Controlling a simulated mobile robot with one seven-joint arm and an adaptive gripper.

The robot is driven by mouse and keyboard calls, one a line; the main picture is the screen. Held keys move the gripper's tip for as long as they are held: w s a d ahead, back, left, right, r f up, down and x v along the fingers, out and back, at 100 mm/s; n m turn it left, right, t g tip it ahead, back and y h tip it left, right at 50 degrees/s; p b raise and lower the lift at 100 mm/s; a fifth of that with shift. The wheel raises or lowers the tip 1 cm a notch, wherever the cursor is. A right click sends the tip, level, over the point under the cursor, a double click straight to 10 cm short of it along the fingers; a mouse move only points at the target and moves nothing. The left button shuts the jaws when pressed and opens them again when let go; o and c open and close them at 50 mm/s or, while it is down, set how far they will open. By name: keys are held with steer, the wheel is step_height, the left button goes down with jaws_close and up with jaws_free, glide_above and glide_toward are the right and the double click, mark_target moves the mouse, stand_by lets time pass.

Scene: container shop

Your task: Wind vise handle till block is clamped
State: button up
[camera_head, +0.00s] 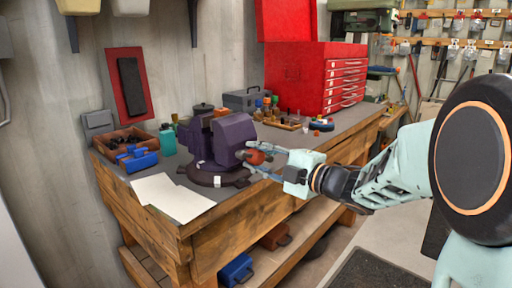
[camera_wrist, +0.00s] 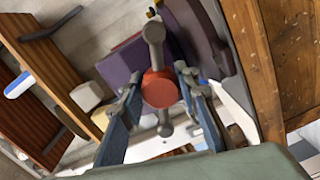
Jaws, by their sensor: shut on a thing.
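The purple vise (camera_head: 232,138) stands on a dark round base at the front of the workbench. Its handle is a grey bar with rounded ends through a red hub (camera_head: 255,157). In the wrist view the grey handle (camera_wrist: 154,52) runs nearly upright in the picture, and the red hub (camera_wrist: 160,90) sits between my fingers. My gripper (camera_head: 265,158) reaches in from the right and is shut on the red hub, one blue finger on each side. The purple vise body (camera_wrist: 128,66) is behind it. The block and the gap between the jaws cannot be made out.
White paper sheets (camera_head: 172,196) lie left of the vise on the workbench (camera_head: 230,196). A blue object (camera_head: 138,160), a wooden box (camera_head: 122,141) and a teal bottle (camera_head: 168,140) stand further left. A red tool chest (camera_head: 318,78) stands behind at right.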

steer(key=m+p, duration=0.5)
steer(key=m, duration=0.1)
steer(key=shift+d+g+p, duration=0.1)
steer(key=shift+g+p, duration=0.2)
steer(key=shift+p, duration=0.1)
steer(key=shift+s+f+m+p, duration=0.1)
steer(key=shift+f+m+p, duration=0.05)
steer(key=shift+m+p, duration=0.7)
steer(key=shift+f+m+p, duration=0.1)
steer(key=shift+m+p, duration=0.5)
steer(key=shift+m, duration=0.35)
steer(key=shift+f, duration=0.1)
steer(key=o, duration=1.2)
steer(key=shift+r, duration=0.2)
steer(key=shift+c, duration=0.2)
steer(key=v, duration=1.2)
steer(key=shift+f, duration=0.15)
